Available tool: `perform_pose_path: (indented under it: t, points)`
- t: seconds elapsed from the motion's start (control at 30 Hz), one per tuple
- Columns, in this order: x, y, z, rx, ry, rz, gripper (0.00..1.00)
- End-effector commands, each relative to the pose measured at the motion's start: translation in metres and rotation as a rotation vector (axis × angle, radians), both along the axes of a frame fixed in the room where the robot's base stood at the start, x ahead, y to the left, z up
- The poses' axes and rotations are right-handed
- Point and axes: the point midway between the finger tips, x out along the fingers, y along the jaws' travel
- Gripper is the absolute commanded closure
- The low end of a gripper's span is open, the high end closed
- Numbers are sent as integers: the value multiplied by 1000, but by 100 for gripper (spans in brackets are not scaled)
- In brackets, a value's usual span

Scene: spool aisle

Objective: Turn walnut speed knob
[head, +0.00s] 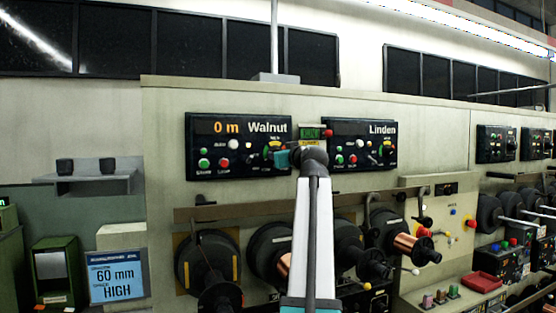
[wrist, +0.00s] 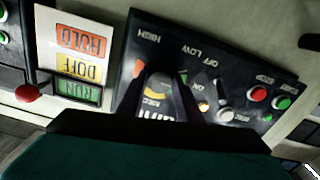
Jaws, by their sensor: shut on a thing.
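The Walnut panel (head: 238,145) is a black box on the cream machine front, with "0 m" in orange digits. Its speed knob (head: 273,150) sits at the panel's right end, partly hidden by my gripper (head: 284,157). In the wrist view the panel (wrist: 215,75) appears upside down. The grey knob (wrist: 157,80) lies between the dark fingers of my gripper (wrist: 155,92), which are shut on it.
The Linden panel (head: 362,146) is close on the right. A RUN/DOFF/HOLD plate (wrist: 75,65) with a red-balled lever (wrist: 28,93) stands beside the Walnut panel. A toggle (wrist: 224,95) is near my fingers. A sign (head: 117,277) reads 60 mm, HIGH. Spools (head: 207,262) sit below.

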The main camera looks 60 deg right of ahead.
Motion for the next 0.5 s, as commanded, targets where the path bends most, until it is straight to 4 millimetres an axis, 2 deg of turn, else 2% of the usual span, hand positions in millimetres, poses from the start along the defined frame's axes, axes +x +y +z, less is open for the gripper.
perform_pose_path:
  t: [0.5]
  points:
    - [2, 0, 1, 374, -279, 3, 90]
